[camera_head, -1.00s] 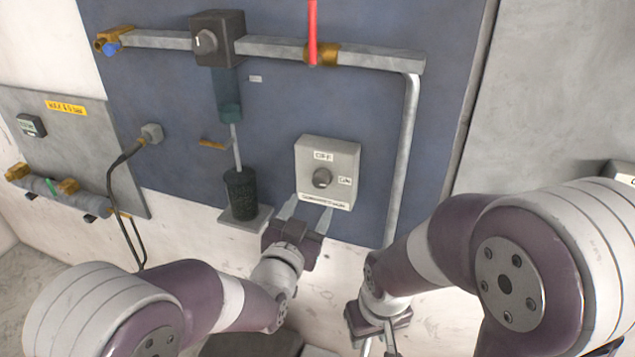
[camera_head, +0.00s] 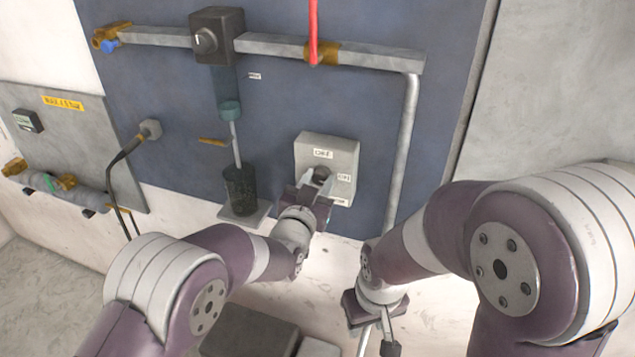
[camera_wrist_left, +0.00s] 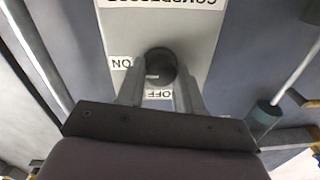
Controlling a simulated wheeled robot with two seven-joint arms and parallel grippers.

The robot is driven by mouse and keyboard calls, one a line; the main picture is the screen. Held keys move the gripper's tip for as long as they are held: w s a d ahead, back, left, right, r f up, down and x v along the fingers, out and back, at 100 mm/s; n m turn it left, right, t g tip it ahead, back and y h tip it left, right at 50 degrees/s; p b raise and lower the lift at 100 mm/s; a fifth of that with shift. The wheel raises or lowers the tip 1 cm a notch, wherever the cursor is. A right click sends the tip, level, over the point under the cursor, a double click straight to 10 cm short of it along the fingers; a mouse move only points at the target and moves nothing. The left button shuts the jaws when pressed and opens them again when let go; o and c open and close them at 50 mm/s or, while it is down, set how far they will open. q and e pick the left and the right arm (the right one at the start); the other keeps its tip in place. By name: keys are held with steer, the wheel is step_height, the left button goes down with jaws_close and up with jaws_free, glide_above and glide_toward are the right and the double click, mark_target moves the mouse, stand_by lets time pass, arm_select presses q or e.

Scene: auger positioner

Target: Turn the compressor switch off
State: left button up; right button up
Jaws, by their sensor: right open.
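The compressor switch box (camera_head: 341,152) is a grey plate on the blue panel, with OFF and ON labels and a dark round knob (camera_head: 321,174). My left gripper (camera_head: 315,182) is at the box with its fingers by the knob. In the left wrist view the knob (camera_wrist_left: 160,65) sits between the tips of the two open fingers (camera_wrist_left: 159,85), the ON label to its left and the OFF label below it. Whether the fingers touch the knob is unclear. My right gripper (camera_head: 375,340) hangs low, pointing down, open and empty, away from the box.
A vertical grey pipe (camera_head: 404,150) runs right of the box. A dark cylinder (camera_head: 240,190) on a small ledge stands to its left. A horizontal pipe with a red lever (camera_head: 313,35) and a grey valve box (camera_head: 217,38) lies above.

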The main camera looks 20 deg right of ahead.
arm_select(q)
steer(key=shift+f+n+b, duration=0.1)
steer(key=shift+n+b, duration=0.6)
steer(key=shift+b, duration=0.2)
steer(key=n+b, duration=0.6)
steer(key=b, duration=0.1)
steer(key=n+b, duration=0.7)
steer(key=b, duration=0.1)
steer(key=shift+w+a+f+n+g, duration=0.1)
steer(key=shift+a+n+g, duration=0.05)
steer(key=shift+n+g, duration=0.15)
steer(key=shift+r+n+b, duration=0.2)
steer(key=shift+n+b, duration=1.1)
steer(key=o, duration=1)
